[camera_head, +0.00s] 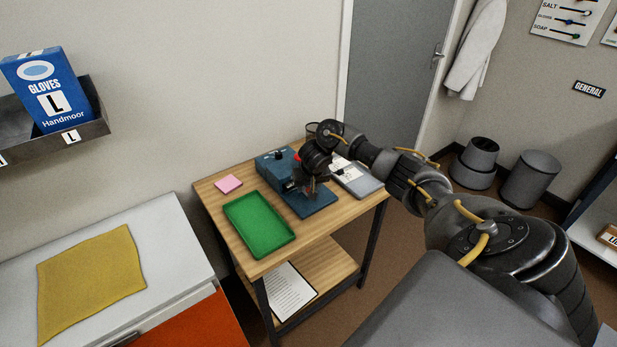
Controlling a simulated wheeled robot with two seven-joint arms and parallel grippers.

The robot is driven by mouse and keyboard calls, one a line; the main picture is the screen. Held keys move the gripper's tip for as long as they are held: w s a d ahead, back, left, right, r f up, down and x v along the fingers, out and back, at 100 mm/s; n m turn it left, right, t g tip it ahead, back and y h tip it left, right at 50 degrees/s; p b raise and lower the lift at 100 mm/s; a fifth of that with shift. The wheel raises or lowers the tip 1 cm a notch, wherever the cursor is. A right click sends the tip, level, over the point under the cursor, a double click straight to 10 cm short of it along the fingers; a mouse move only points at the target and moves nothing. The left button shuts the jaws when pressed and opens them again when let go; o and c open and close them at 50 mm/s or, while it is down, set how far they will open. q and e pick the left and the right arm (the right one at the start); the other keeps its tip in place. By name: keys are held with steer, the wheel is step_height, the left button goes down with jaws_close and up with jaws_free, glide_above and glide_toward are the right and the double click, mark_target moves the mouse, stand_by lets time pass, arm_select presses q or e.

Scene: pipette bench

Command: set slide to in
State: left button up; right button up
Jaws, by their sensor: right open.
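A blue bench device (275,170) with a black knob and a red part stands on a small wooden table (240,188). Its flat blue base (318,207) extends to the front right. My right gripper (311,188) points down over this device, with its fingers just above or at the base. It is open, and I cannot tell whether it touches anything. The gripper and wrist hide part of the device, and no slide can be made out on it. My left gripper is not in view.
A green tray (287,243) and a pink pad (229,184) lie left of the device. A grey and white item (366,186) lies to its right. A white cabinet (165,220) with a yellow cloth (92,275) stands at left. Bins (528,180) stand at right.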

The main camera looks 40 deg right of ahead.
steer(key=shift+s, duration=0.1)
steer(key=p+v, duration=0.6)
steer(key=v, duration=0.4)
steer(key=shift+r, duration=0.4)
